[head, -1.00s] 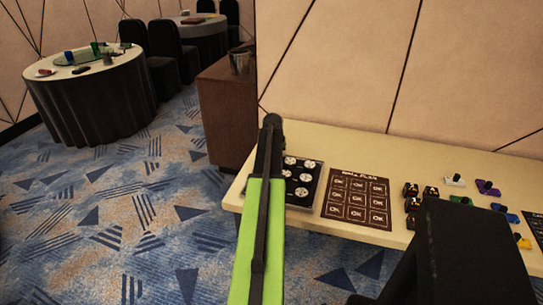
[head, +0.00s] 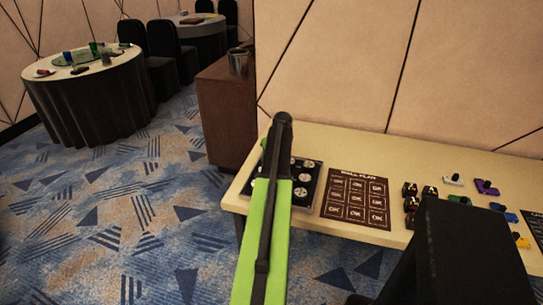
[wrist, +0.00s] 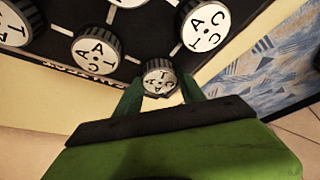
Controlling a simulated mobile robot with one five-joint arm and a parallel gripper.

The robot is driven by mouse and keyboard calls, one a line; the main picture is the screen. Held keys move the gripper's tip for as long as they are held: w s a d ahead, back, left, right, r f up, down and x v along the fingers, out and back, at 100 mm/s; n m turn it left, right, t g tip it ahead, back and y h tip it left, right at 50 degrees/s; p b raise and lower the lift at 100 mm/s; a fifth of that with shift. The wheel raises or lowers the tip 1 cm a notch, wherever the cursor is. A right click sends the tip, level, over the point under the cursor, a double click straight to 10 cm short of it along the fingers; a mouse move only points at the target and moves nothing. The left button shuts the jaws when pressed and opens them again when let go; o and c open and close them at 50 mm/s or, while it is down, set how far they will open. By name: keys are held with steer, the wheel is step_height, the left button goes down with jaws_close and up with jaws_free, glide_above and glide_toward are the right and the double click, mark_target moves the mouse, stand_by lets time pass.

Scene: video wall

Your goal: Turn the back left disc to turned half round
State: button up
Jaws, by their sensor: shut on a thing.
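The dark disc panel (head: 322,172) lies on the left end of the cream table, partly hidden behind my arm in the head view. It also shows in the wrist view (wrist: 130,48), with several round lettered discs with ridged dark rims. My gripper (wrist: 160,92) has its two green fingers on either side of a small lettered disc (wrist: 160,77) at a corner of the panel, which fits the back left one. The gripper is shut on this disc. Its letters look tilted in the picture.
A brown wall plan card (head: 355,200) lies right of the panel. Several small black, white, purple, blue and yellow pieces (head: 487,187) stand farther right. The wall rises behind the table (head: 330,140). A wooden cabinet (head: 225,115) stands to the left.

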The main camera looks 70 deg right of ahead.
steer(key=shift+a, duration=0.1)
steer(key=o, duration=1.4)
steer(key=shift+r, duration=0.1)
steer(key=p+v, duration=1.6)
steer(key=v, duration=0.1)
steer(key=shift+r, duration=0.1)
